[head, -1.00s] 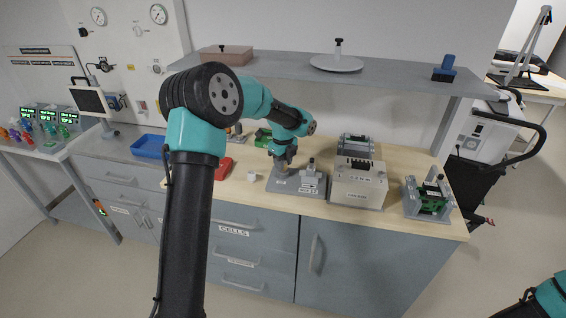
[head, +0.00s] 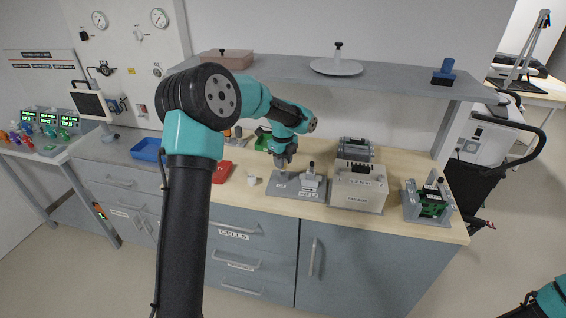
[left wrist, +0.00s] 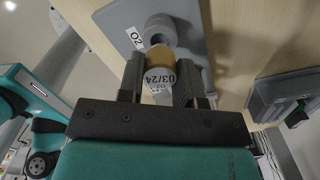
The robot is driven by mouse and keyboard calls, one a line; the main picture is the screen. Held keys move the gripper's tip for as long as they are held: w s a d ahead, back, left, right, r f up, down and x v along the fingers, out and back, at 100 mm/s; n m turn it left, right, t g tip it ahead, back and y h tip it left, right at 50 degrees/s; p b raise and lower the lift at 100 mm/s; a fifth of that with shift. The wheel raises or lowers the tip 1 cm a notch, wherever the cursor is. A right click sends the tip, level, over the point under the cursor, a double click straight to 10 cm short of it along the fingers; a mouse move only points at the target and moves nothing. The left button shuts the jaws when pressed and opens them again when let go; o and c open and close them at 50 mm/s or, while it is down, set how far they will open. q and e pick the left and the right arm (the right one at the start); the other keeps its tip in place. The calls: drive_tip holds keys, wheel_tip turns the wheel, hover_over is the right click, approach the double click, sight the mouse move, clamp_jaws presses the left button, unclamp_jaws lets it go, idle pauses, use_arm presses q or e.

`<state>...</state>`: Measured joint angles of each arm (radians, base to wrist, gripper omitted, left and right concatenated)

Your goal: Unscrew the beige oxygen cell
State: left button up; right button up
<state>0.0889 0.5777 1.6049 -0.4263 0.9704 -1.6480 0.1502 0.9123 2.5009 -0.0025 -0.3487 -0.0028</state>
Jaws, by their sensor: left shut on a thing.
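The beige oxygen cell (left wrist: 159,60) is between the fingers of my left gripper (left wrist: 160,85) in the left wrist view. Its label reads 03/24. My left gripper (head: 281,163) is shut on it, above the grey block (head: 287,190) on the bench. A round grey port (left wrist: 158,30) beside an O2 label shows just beyond the cell, with its dark opening partly visible. I cannot tell whether the cell still touches the port. In the head view the cell is mostly hidden by the fingers. My right gripper is out of view.
A small white cup-like piece (head: 252,181) and a red tray (head: 222,171) lie left of the block. A beige box (head: 358,187) and a grey holder with a green board (head: 431,203) stand right. A shelf (head: 300,67) runs above the bench.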

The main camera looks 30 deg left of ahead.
use_arm(q)
drive_tip(key=shift+r, duration=0.65)
drive_tip(key=shift+a, duration=0.1)
idle(0.3)
